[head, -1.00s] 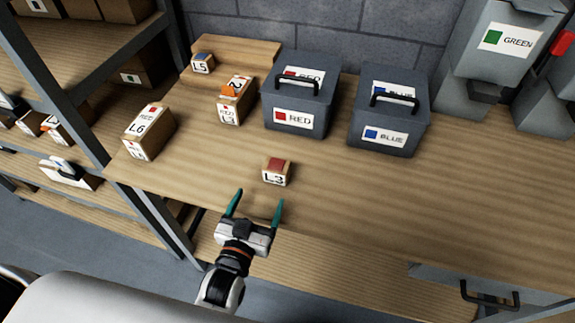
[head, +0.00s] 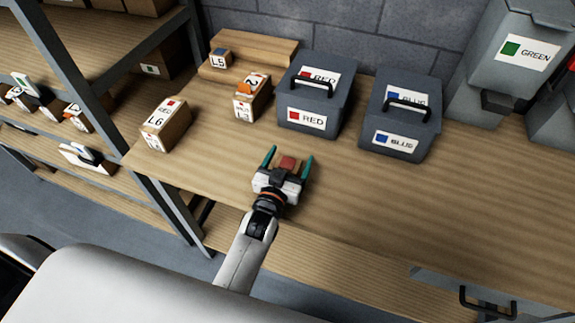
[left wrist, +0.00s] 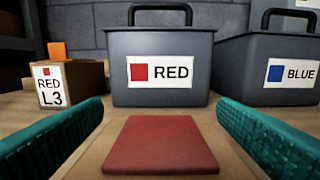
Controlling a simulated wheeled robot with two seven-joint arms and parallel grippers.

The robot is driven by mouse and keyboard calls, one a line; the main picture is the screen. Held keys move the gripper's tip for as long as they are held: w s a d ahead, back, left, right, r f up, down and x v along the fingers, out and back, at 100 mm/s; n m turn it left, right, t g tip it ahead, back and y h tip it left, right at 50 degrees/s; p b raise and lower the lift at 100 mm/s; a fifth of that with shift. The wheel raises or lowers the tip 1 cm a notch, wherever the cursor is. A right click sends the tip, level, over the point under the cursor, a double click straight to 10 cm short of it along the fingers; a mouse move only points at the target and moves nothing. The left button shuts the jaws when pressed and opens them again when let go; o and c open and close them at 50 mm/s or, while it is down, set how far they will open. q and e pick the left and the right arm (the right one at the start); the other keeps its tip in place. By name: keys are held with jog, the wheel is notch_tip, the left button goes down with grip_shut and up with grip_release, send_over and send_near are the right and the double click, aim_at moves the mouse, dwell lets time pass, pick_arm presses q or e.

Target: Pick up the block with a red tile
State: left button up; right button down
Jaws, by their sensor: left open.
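The small block with a red tile (head: 287,163) sits on the wooden workbench. In the left wrist view its red tile (left wrist: 160,145) fills the lower middle, between the two teal fingers. My left gripper (head: 289,160) is open, with one finger on each side of the block. The wrist view shows a gap between each finger and the tile; I cannot tell whether the fingers touch the block's sides. The gripper's body hides the block's near face in the head view. My right gripper is not in view.
A grey RED bin (head: 307,119) and a grey BLUE bin (head: 394,143) stand behind the block. A tan L6 box (head: 165,125) and another box (head: 252,97) with an orange piece stand to the left. A small L5 block (head: 220,58) sits at the back. The bench's right side is clear.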

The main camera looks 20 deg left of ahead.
pick_arm(q)
jog(key=shift+w, duration=0.35)
jog(key=shift+s, duration=0.1)
jog(key=c, duration=1.1)
jog(key=shift+r, duration=0.1)
